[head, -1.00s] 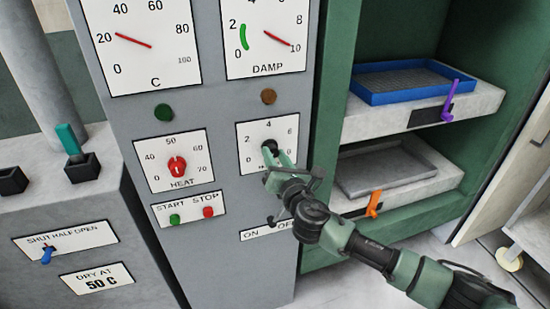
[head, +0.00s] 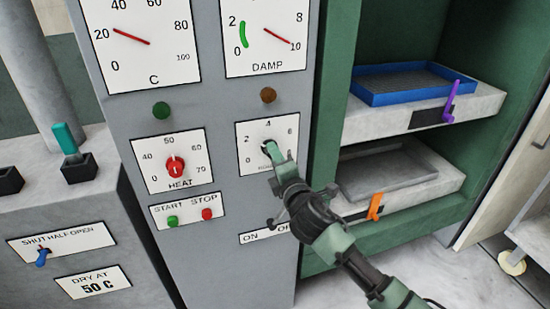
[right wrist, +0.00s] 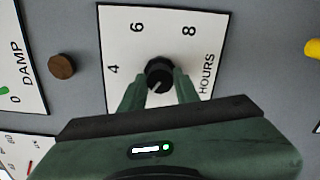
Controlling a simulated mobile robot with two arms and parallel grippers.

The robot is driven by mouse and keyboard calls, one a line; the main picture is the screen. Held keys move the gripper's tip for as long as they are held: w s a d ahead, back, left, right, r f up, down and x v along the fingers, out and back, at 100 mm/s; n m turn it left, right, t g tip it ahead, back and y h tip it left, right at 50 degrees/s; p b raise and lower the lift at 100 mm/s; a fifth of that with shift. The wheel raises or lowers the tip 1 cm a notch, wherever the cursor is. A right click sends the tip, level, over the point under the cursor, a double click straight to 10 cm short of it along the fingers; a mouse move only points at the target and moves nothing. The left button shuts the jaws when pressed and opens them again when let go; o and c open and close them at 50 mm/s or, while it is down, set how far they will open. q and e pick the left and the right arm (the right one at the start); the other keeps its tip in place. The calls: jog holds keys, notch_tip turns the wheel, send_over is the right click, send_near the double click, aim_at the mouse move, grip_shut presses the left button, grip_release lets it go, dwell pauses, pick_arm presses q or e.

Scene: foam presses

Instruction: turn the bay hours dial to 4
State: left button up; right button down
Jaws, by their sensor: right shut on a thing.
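The bay hours dial is a small black knob on a white plate (head: 288,164) marked with numbers, 4 at the top. My right gripper (head: 271,152) is at this knob. In the right wrist view, its two green fingers (right wrist: 159,88) are shut on the black knob (right wrist: 158,73), one on each side. A short pale mark on the knob points down-left in that view, toward the side of the plate below the 4. The number it points at is hidden by the gripper. My left gripper is not in view.
A red heat knob (head: 175,167) and the start (head: 172,222) and stop (head: 207,214) buttons sit left of the dial. An on/off switch plate is below, partly covered by my arm. Shelves with a blue tray (head: 374,97) and a grey tray (head: 388,176) stand right.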

jog(key=m, duration=1)
jog(key=shift+f+m, duration=0.15)
jog(key=shift+m, duration=0.15)
dwell(0.5)
jog(key=c, duration=1)
grip_release()
jog(key=shift+c, duration=0.2)
jog(key=b+v, duration=0.1)
jog(key=v, duration=0.7)
jog(key=shift+w, duration=0.1)
